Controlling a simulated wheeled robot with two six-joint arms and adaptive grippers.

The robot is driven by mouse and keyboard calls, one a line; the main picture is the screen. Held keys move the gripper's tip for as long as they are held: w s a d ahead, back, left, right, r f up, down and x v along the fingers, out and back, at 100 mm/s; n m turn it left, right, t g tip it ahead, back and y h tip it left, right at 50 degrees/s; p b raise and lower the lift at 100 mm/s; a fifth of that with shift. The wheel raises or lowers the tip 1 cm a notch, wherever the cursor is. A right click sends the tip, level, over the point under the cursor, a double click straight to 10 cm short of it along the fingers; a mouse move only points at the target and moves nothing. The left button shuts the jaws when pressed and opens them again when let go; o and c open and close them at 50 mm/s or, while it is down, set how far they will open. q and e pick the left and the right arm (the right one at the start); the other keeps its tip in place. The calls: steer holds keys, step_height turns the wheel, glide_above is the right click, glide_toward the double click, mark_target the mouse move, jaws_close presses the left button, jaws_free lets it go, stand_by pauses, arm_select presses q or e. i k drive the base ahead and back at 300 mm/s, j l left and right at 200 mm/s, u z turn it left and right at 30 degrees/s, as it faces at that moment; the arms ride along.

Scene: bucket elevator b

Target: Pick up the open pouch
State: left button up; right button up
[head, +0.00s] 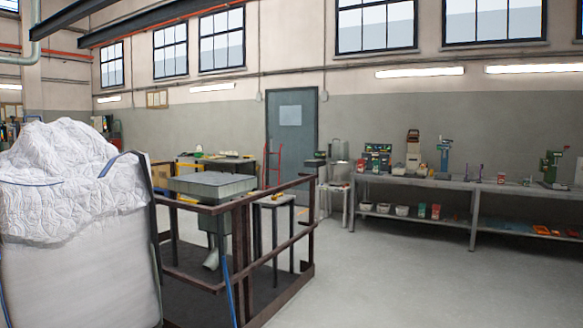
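I cannot make out an open pouch in the head view. Several small coloured items stand on the long grey workbench (447,181) at the right, but they are too small and far to tell whether one is a pouch. Neither of my grippers shows in this view.
A large white bulk bag (75,240) fills the left foreground. A brown railing (290,245) encloses a platform with a grey tray-like hopper (210,186). A small table (334,190) stands left of the bench. A grey door (291,135) is behind. Floor (400,275) at the right is clear.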

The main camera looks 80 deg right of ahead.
mark_target(377, 163)
steer(key=z, duration=3.3)
